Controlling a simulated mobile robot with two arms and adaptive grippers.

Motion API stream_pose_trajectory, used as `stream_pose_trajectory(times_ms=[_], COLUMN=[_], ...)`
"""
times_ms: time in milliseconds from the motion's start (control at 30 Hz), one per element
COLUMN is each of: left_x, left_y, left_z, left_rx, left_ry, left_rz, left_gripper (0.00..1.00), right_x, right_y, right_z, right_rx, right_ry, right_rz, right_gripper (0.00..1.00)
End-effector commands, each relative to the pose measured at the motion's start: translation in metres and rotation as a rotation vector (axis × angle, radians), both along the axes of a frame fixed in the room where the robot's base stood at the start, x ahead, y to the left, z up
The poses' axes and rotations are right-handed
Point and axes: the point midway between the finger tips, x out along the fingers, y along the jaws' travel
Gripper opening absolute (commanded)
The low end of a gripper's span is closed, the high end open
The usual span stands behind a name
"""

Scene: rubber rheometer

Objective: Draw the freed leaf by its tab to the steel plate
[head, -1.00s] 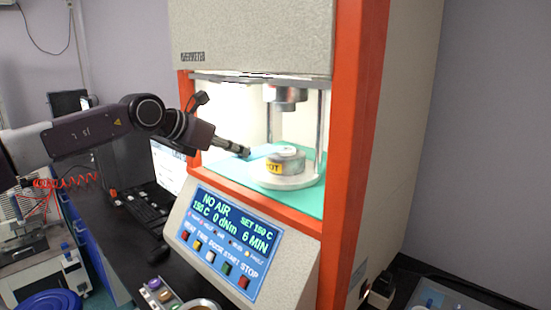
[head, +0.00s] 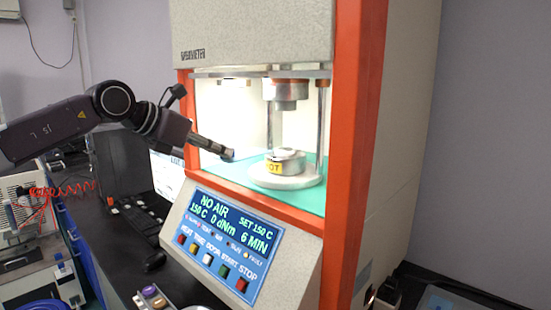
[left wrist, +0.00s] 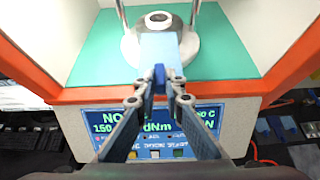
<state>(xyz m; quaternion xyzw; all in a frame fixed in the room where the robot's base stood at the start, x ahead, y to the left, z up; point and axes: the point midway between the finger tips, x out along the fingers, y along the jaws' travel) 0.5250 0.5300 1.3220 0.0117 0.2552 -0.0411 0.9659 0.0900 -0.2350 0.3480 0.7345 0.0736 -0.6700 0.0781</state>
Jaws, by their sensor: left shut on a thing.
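In the left wrist view a pale blue leaf (left wrist: 159,47) stretches from a darker blue tab (left wrist: 159,75) towards the round lower die (left wrist: 132,45). My left gripper (left wrist: 159,90) is shut on the tab. In the head view my left gripper (head: 228,155) is inside the machine's front opening, left of the lower die (head: 284,178). The leaf overlaps the die base in the wrist picture; I cannot tell whether it touches it. A pale disc (left wrist: 158,19) sits on the die. I cannot make out the steel plate. My right gripper is out of view.
The orange frame post (head: 352,150) and front sill (head: 260,208) edge the opening over a green mat (head: 222,169). The upper die (head: 286,94) hangs above. The control panel (head: 232,245) slopes below. Small coloured jars (head: 152,295) stand at the bottom.

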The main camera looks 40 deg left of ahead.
Motion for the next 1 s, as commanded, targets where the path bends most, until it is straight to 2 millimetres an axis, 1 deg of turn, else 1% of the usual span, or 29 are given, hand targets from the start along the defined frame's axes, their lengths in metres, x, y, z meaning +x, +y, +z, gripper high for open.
stream_pose_trajectory(times_ms=[33, 300, 1000], left_x=[-0.003, -0.02, -0.062], left_y=[0.001, 0.002, 0.006], left_z=[-0.002, -0.003, -0.002], left_rx=[0.0, 0.0, 0.0], left_ry=[-0.003, -0.002, -0.001], left_rz=[0.001, 0.001, 0.001], left_gripper=[0.0, 0.0, 0.0], right_x=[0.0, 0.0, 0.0], right_y=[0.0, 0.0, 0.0], right_z=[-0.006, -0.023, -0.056], right_rx=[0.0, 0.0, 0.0], right_ry=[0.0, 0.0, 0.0], right_rz=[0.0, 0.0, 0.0], right_gripper=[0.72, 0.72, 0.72])
